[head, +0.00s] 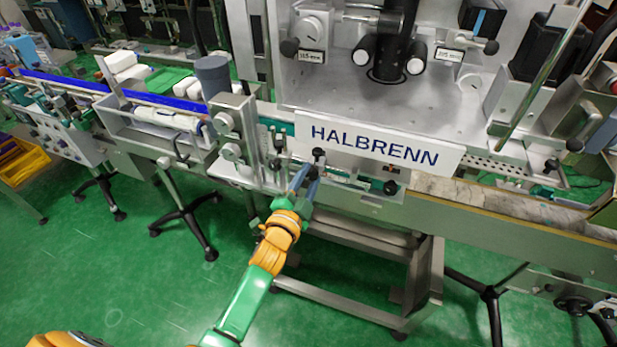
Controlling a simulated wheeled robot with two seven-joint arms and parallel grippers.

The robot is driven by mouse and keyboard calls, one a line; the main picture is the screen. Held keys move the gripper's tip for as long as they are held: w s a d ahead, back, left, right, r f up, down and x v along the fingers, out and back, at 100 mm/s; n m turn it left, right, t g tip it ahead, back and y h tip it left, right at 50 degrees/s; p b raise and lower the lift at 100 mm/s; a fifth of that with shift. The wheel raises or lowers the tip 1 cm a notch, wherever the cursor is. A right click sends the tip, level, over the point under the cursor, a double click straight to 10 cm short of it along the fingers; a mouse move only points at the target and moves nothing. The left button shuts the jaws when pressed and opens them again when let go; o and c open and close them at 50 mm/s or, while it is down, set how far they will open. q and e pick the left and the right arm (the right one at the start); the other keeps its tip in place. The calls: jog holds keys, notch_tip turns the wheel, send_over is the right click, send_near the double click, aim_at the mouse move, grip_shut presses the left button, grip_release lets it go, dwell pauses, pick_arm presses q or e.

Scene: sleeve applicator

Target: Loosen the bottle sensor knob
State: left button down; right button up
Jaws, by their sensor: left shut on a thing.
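My left gripper (308,173) reaches up to the front rail of the machine, just below the left part of the HALBRENN sign. Its two blue fingers are shut on a small knob at the rail, which I take as the bottle sensor knob; the fingers mostly hide it. A small black knob (318,153) shows just above the fingertips. Another black knob (390,187) sits farther right on the rail. My right gripper is not in view.
The HALBRENN sign (375,146) hangs close above the fingers. A metal block with round knobs (232,135) stands to the left. The conveyor side (480,205) runs right. A steel frame (345,300) stands below. Green floor is open at the lower left.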

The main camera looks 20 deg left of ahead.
pick_arm(q)
jog(key=shift+r, duration=0.1)
dwell(0.4)
jog(key=shift+c, duration=2.3)
grip_release()
jog(key=s, duration=0.7)
jog(key=shift+a, duration=0.1)
